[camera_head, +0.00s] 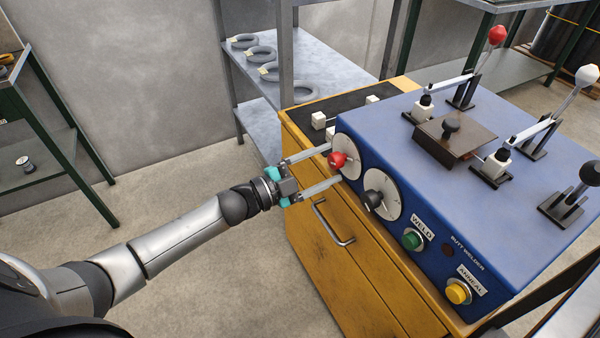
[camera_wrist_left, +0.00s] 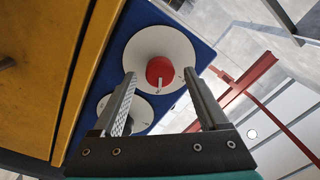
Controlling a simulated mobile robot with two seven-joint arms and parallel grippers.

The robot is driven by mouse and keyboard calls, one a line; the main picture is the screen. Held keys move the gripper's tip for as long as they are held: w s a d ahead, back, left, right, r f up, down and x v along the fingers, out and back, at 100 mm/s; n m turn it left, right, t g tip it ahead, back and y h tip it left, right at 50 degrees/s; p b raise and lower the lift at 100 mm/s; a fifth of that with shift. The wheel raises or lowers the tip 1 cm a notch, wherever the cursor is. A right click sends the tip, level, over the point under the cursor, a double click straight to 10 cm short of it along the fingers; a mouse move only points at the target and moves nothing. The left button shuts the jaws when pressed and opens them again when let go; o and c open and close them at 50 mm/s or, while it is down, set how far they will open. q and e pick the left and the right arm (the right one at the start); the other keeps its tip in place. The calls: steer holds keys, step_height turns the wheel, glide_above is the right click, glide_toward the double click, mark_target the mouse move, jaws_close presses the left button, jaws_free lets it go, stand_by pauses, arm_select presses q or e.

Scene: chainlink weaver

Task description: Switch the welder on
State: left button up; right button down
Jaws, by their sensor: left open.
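The blue butt welder (camera_head: 420,178) stands on a yellow cabinet. Its front has a red knob (camera_head: 338,160) on a pale round dial (camera_head: 350,150), and a black knob (camera_head: 373,199) on a second dial (camera_head: 387,192). A green button (camera_head: 411,239) is labelled WELD and a yellow button (camera_head: 457,292) ANNEAL. My left gripper (camera_head: 334,164) is open, its fingers pointing at the red knob, one on each side of it. In the left wrist view the red knob (camera_wrist_left: 160,70) shows between the fingertips; contact cannot be told. My right gripper is out of view.
The yellow cabinet (camera_head: 330,265) has a metal handle (camera_head: 333,222) below my left gripper. Levers with a red ball (camera_head: 497,35) and a white ball (camera_head: 587,75) rise from the welder's top. Grey shelves (camera_head: 325,58) with several rings stand behind.

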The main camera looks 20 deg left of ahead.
arm_select(q)
steer(key=p+v, duration=0.2)
steer(key=v, duration=1.3)
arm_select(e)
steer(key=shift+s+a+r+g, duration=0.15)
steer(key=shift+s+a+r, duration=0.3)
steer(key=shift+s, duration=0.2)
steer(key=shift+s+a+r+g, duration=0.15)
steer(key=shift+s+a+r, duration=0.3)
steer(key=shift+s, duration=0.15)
arm_select(q)
steer(key=shift+f, duration=0.1)
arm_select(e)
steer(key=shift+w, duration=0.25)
